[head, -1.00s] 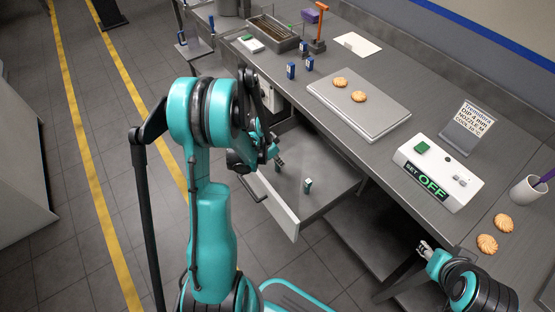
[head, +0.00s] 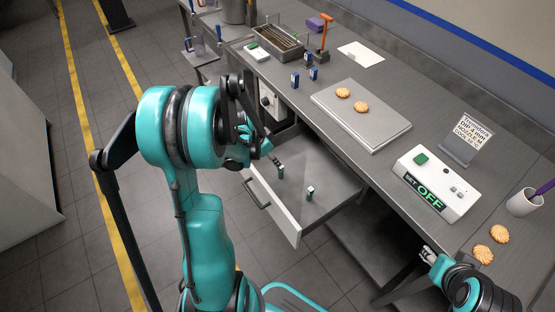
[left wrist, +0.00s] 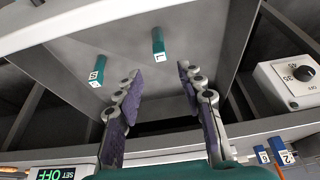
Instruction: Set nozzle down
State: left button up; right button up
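Two small teal nozzles with white lettered ends are in the open drawer (head: 295,222). The one marked L (left wrist: 158,45) and the one marked S (left wrist: 97,75) show in the left wrist view. In the head view, one nozzle (head: 310,193) is near the drawer's middle and the other (head: 280,172) is closer to my left gripper (head: 264,148). In the left wrist view, my left gripper (left wrist: 160,82) has its fingers spread with nothing between them, above the drawer. My right gripper (head: 428,256) is by the counter's front edge; its fingers are too small to read.
On the counter are a grey tray (head: 345,124) with two biscuits, a control box (head: 437,182) reading OFF, blue labelled blocks (head: 313,74), a rack (head: 265,43) and a mug (head: 524,202). A dial box (left wrist: 290,80) is beside the drawer.

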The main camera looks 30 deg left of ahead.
pick_arm(q)
jog(key=s+d+r+n+t+y, duration=0.1)
jog(key=s+d+r+n, duration=0.1)
jog(key=s+d+r, duration=0.4)
jog(key=s+d+r+n+t, duration=0.2)
jog(key=s+d+r, duration=0.5)
jog(key=d+r, duration=0.3)
jog(key=shift+d+y, duration=0.4)
jog(key=shift+d, duration=0.6)
jog(key=shift+r, duration=0.1)
jog(key=shift+a, duration=0.1)
